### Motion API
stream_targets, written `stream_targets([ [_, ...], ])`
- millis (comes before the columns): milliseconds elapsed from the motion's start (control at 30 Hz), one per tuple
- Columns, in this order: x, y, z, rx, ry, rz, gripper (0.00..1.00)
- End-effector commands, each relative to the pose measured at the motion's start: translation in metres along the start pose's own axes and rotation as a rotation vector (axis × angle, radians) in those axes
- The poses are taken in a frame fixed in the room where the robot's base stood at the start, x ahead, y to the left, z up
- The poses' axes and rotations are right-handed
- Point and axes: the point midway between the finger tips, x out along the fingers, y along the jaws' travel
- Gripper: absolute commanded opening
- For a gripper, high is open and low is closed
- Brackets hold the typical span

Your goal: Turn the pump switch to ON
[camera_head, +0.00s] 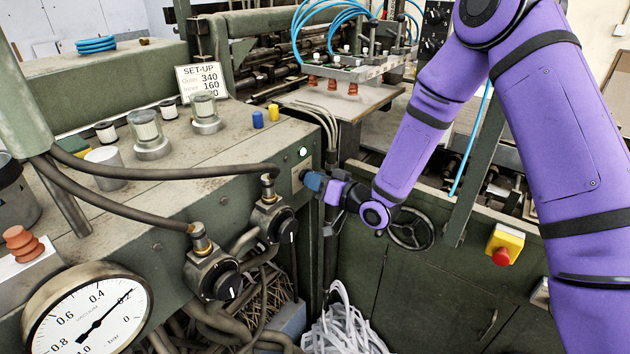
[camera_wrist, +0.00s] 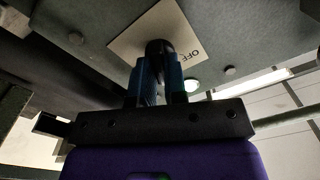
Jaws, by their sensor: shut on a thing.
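The pump switch is a black rotary knob (camera_wrist: 158,47) on a pale square plate (camera_wrist: 125,45), on the green machine's end face. The word OFF shows on the plate, right of the knob in the wrist view; no ON marking is visible. My gripper (camera_wrist: 160,78) has its blue fingers shut on the knob, one on each side. In the head view my gripper (camera_head: 313,182) reaches from the right to the panel and covers the knob. The knob's pointer is hidden, so its exact angle cannot be told.
A lit round lamp (camera_head: 303,152) sits just above the switch. Two black-knobbed valves (camera_head: 222,282) with hoses and a vacuum gauge (camera_head: 88,312) are left of it. A handwheel (camera_head: 411,229) and a red emergency button (camera_head: 502,256) are on the right. White strips (camera_head: 345,325) lie below.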

Motion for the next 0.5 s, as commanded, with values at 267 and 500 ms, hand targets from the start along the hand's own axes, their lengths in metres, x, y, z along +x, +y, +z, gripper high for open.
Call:
stream_targets([
  [267,-0.0010,0.0009,0.0009,0.201,-0.002,0.002,0.00],
  [500,-0.0011,0.0010,0.0016,0.303,-0.003,0.003,0.00],
])
